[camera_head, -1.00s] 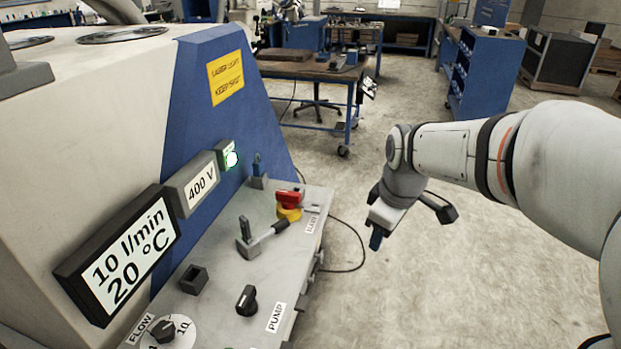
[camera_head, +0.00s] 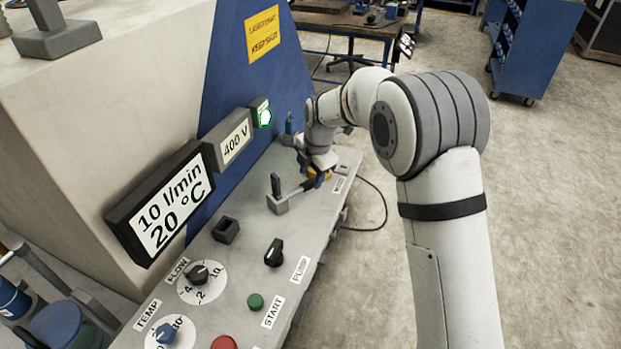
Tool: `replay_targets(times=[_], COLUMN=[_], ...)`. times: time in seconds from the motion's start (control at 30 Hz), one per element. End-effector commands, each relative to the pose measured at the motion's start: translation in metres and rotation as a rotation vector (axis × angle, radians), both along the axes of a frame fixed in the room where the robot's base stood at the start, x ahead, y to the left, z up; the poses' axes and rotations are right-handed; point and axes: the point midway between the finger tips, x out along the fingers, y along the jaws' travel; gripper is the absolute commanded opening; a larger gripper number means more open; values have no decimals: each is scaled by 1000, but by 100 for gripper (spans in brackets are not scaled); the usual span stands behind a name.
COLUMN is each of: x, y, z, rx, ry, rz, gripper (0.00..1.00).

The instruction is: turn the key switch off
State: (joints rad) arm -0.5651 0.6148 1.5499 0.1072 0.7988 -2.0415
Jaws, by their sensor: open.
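I cannot tell for certain which control is the key switch. The red-and-yellow switch (camera_head: 326,175) at the far end of the grey panel is mostly covered by my gripper; only some yellow shows. My gripper (camera_head: 315,174) is open and points down at that switch; its fingertips are hard to make out, and I cannot tell whether they touch it. The black PUMP knob (camera_head: 274,252) stands nearer on the panel, well away from my gripper.
A lever (camera_head: 278,199) with a handle lies just left of my gripper. A blue-topped part (camera_head: 290,124) stands behind. The display box (camera_head: 163,205), FLOW dial (camera_head: 203,280), green START button (camera_head: 255,302) and red button (camera_head: 224,343) are nearer.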

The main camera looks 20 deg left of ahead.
Motion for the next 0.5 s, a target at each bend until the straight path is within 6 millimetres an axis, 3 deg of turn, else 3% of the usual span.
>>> replay_targets(times=[0.2,0.5], x=[2,3], y=[4,5], z=[-25,-30], rx=[0,0], ry=[1,0], rz=[0,0], gripper=[46,46])
